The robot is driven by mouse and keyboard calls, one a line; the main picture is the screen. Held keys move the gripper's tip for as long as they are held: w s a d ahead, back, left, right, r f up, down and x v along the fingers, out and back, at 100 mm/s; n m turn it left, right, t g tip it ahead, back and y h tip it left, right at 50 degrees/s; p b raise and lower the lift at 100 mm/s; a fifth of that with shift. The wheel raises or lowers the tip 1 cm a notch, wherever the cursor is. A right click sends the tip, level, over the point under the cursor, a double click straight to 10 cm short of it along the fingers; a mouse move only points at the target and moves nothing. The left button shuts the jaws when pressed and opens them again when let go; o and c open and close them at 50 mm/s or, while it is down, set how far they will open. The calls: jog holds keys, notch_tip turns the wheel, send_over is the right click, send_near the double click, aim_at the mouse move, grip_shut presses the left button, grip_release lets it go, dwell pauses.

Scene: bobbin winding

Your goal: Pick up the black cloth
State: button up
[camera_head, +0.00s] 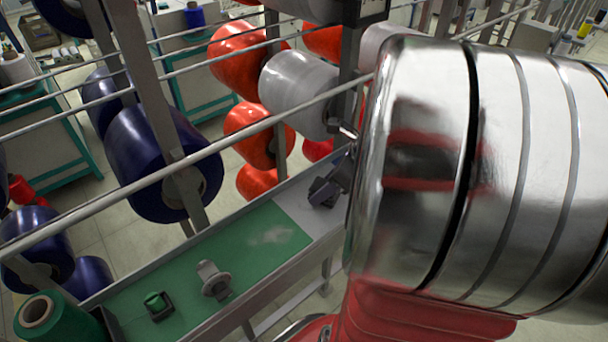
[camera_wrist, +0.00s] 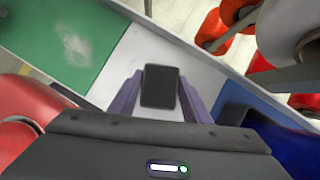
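A dark, flat rectangular piece, which I take to be the black cloth (camera_wrist: 160,87), shows in the wrist view on the pale grey end of the table. My gripper (camera_wrist: 161,92) has its two purple-grey fingers spread, one along each side of the dark piece. The fingers look very close to its edges; I cannot tell whether they touch it. In the head view my gripper (camera_head: 326,188) shows as a small dark shape low over the grey end of the table, and I cannot separate the cloth from it there.
A green mat (camera_head: 190,268) covers the table's left part, with a pale smear, a grey metal fitting (camera_head: 214,281) and a small green-topped box (camera_head: 157,305). A green spool (camera_head: 55,318) stands at the left end. Rails and large bobbins (camera_head: 300,95) stand behind. A blue tray (camera_wrist: 262,110) lies right.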

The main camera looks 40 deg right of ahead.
jog(key=c, duration=0.6)
jog(key=shift+r, duration=0.1)
notch_tip(320, 180, up, 10)
jog(key=shift+f, duration=0.1)
dwell(0.6)
jog(key=o, duration=0.6)
jog(key=c, duration=0.4)
jog(key=shift+s, duration=0.15)
